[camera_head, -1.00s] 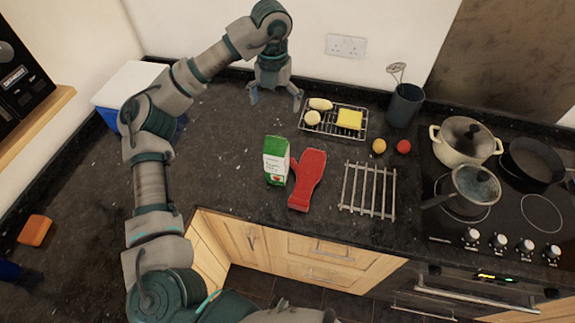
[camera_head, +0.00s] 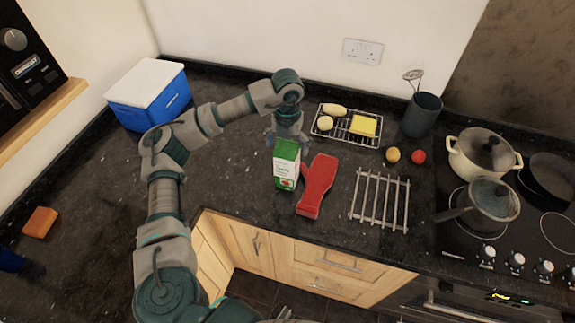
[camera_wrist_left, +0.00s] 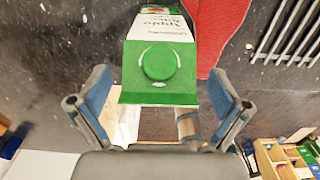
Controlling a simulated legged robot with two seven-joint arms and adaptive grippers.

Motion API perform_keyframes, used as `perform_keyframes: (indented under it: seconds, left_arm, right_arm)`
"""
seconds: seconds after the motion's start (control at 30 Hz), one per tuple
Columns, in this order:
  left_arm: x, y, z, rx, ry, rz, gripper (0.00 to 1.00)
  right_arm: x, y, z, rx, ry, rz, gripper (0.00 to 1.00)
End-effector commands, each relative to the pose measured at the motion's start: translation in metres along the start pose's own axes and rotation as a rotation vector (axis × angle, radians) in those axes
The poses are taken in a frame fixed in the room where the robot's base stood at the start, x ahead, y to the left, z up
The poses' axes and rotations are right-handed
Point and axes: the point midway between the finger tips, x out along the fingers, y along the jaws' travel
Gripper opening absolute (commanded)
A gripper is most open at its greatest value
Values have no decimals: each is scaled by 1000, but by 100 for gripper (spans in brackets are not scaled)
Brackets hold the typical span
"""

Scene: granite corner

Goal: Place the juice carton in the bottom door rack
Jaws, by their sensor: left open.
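The juice carton (camera_head: 286,168), green and white, stands upright on the dark counter beside a red utensil-like object. My left gripper (camera_head: 286,136) is open just behind and above the carton's top in the head view. In the left wrist view the carton's green top with its round cap (camera_wrist_left: 159,63) lies between the two blue-padded fingers of the left gripper (camera_wrist_left: 160,105), with a gap visible on each side. The fingers are not closed on it. No door rack can be made out. My right gripper is not in view.
The red object (camera_head: 317,186) lies close to the carton's right. A metal trivet (camera_head: 379,201), a wire rack (camera_head: 346,124) with food, and a hob with pots (camera_head: 483,153) are further right. A blue and white cooler (camera_head: 150,95) stands back left.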

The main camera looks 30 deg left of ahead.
Motion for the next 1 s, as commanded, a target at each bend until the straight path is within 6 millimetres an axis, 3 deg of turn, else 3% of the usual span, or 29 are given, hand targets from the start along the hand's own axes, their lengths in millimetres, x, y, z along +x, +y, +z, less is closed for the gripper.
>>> perform_keyframes:
  seconds: [0.1, 0.33, 0.37, 0.73, 1.0]
  left_arm:
    - [11, 1, 0, 0, 0, 0, 100]
    - [13, 1, 0, 0, -1, -1, 100]
    - [13, 0, 0, 0, -1, -1, 95]
    - [13, 0, 0, 0, 0, 0, 2]
    - [9, 0, 0, 0, -2, -2, 1]
  right_arm:
    - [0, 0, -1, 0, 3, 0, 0]
    - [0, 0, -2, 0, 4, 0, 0]
    - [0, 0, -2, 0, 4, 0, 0]
    - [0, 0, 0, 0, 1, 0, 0]
    - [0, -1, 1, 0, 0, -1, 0]
